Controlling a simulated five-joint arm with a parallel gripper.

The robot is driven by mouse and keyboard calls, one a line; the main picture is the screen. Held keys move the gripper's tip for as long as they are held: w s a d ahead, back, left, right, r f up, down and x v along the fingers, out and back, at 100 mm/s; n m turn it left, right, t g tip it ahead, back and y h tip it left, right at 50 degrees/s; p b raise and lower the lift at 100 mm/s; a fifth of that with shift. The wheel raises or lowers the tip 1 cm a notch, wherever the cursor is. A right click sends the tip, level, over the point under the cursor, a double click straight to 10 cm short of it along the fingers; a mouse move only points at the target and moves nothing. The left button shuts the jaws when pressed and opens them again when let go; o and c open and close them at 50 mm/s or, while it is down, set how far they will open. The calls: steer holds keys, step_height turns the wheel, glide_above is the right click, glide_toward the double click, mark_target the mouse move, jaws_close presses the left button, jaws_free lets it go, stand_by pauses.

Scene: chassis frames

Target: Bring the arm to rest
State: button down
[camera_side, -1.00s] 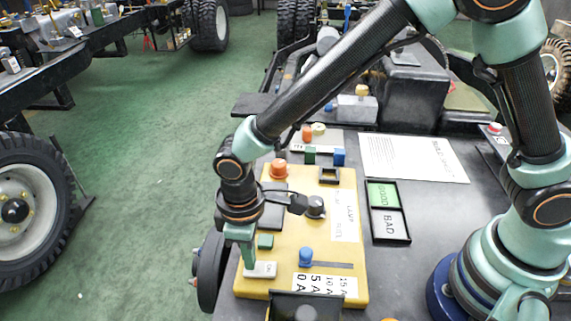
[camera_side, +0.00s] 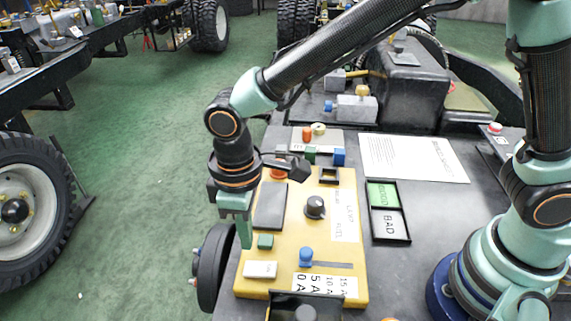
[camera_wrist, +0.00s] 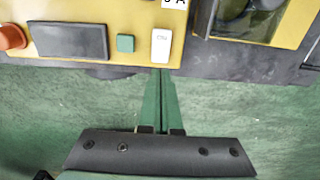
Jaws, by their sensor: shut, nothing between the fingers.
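My gripper (camera_side: 244,240) is shut and empty, its green fingers pointing down at the left edge of the yellow panel (camera_side: 318,231). In the wrist view the closed fingers (camera_wrist: 160,78) show just short of the white rocker switch (camera_wrist: 163,46) at the panel's edge. The white switch also shows in the side view (camera_side: 260,269), clear below and right of the fingertips. A small green button (camera_side: 265,241) is right of the fingertips. I cannot tell the exact height of the fingertips above the panel.
The panel also carries a black knob (camera_side: 315,207), a blue slider knob (camera_side: 306,257) and an orange button (camera_side: 278,171) partly behind my wrist. A GOOD/BAD tray (camera_side: 408,238) and a paper sheet (camera_side: 414,158) lie to the right. Green floor (camera_side: 130,200) is open on the left.

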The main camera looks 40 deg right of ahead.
steer(key=w+d+r+m+t+y, duration=0.1)
steer(key=d+r+m, duration=0.1)
steer(key=d+r, duration=0.4)
steer(key=w+d+r+m+t, duration=0.15)
steer(key=d+r, duration=0.25)
steer(key=d, duration=0.4)
steer(key=s+d+r+m+t, duration=0.1)
steer(key=s+d+r+m, duration=0.1)
steer(key=d, duration=0.4)
steer(key=s+d+r+m+t+h, duration=0.1)
steer(key=s+d+m+t, duration=0.1)
steer(key=d, duration=0.5)
steer(key=shift+s+d+r+m, duration=0.3)
steer(key=shift+s+r+m, duration=0.1)
steer(key=shift+m, duration=0.35)
